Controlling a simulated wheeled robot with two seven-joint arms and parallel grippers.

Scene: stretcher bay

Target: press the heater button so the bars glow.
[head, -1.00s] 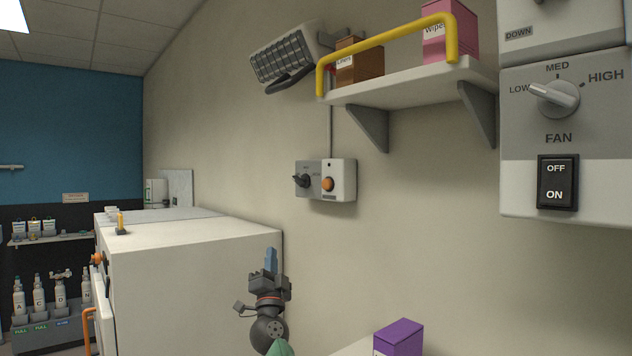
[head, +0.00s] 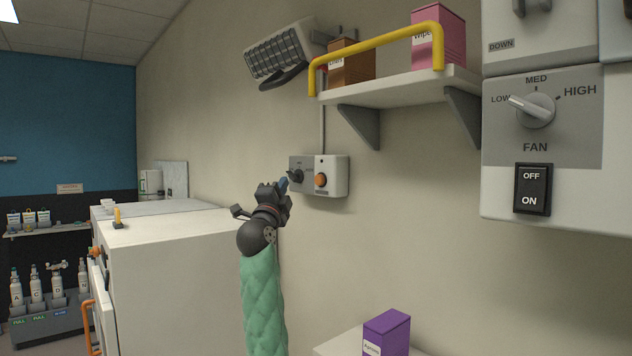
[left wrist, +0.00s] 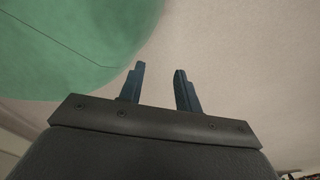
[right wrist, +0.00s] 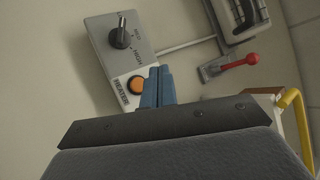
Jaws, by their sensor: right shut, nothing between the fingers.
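A control box on the wall has a white part (head: 335,186) with an orange button (head: 320,180) and a grey part with a dark knob (head: 296,176). In the right wrist view the orange button (right wrist: 136,85) sits beside a HEATER label. The barred heater (head: 278,56) hangs high on the wall; its bars look grey, without glow. My right gripper (head: 283,184) is shut and empty, just left of the box in the head view. Its blue fingers (right wrist: 158,86) appear just beside the button; I cannot tell the gap. My left gripper (left wrist: 160,88) is open and empty.
A shelf (head: 400,88) with a yellow rail (head: 375,50) and boxes is above right of the control box. A red lever (right wrist: 251,59) shows in the right wrist view. A white cabinet (head: 175,275) stands left; a purple box (head: 386,333) is below.

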